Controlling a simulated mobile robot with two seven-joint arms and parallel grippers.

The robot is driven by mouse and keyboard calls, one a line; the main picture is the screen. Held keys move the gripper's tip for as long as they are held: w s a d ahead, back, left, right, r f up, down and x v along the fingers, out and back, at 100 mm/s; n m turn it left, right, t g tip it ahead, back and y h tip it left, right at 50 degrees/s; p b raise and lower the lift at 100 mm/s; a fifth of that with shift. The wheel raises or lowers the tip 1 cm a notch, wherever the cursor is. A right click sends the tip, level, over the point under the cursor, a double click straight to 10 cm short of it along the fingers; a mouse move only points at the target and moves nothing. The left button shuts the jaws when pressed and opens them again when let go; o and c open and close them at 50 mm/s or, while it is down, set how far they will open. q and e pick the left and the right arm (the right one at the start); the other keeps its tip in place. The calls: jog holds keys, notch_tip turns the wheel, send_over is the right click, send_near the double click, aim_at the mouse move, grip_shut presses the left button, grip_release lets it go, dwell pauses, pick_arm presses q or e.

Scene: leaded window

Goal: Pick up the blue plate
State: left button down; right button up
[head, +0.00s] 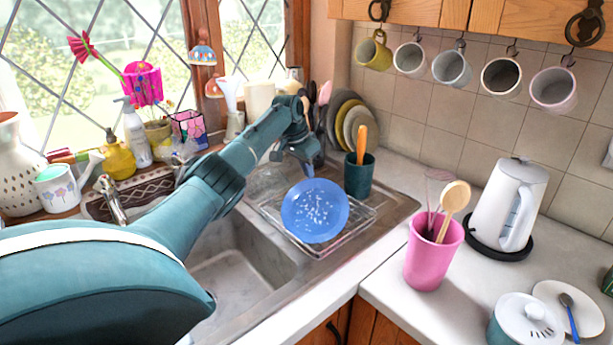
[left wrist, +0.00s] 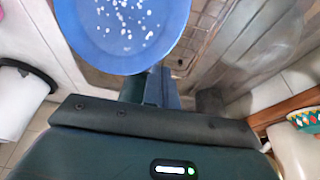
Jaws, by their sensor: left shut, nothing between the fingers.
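The blue plate (head: 314,211) with white specks stands tilted in a wire dish rack (head: 345,222) beside the sink. It also shows at the top of the left wrist view (left wrist: 125,30). My left gripper (head: 309,170) points down just behind the plate's upper edge. It is shut and empty. In the left wrist view the fingers (left wrist: 157,88) show beside the plate's rim; I cannot tell whether they touch it. My right gripper is not in view.
A dark green holder (head: 358,177) with an orange-handled utensil stands behind the rack, with stacked plates (head: 343,118) further back. A pink utensil pot (head: 433,255) and a white kettle (head: 509,205) stand on the right counter. The sink (head: 232,265) lies under my left arm.

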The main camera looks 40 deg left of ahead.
pick_arm(q)
jog(key=shift+r, duration=0.4)
